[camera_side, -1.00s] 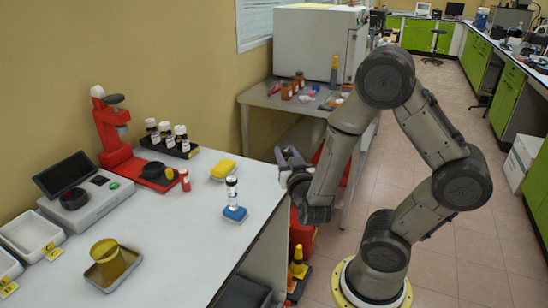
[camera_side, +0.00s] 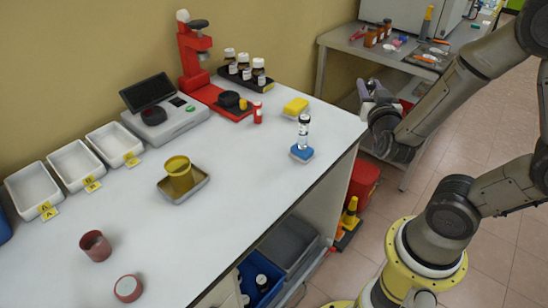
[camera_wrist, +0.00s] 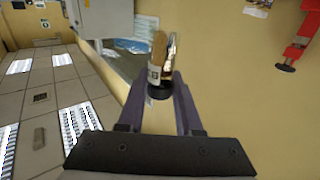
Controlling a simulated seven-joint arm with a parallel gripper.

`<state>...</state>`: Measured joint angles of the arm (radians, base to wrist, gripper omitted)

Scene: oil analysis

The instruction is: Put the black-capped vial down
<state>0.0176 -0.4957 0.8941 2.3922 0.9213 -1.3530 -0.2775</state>
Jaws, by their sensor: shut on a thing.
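My gripper (camera_side: 372,95) hangs just beyond the right end of the white bench (camera_side: 260,190), with its purple fingers pointing up and to the left. In the wrist view my gripper (camera_wrist: 161,105) is shut on the black-capped vial (camera_wrist: 155,74), which shows a black cap, a white label and a brown, shiny body. The vial appears upside down in that picture, and I cannot make it out clearly in the side view. A separate clear vial with a dark top (camera_side: 304,130) stands upright at the blue holder (camera_side: 302,152) near the bench's right edge.
A dark rack (camera_side: 245,80) with several white-capped bottles, a red press (camera_side: 200,70) and a yellow sponge (camera_side: 296,107) stand at the back. A yellow cup (camera_side: 179,176) sits in a metal tray. The bench between tray and blue holder is clear.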

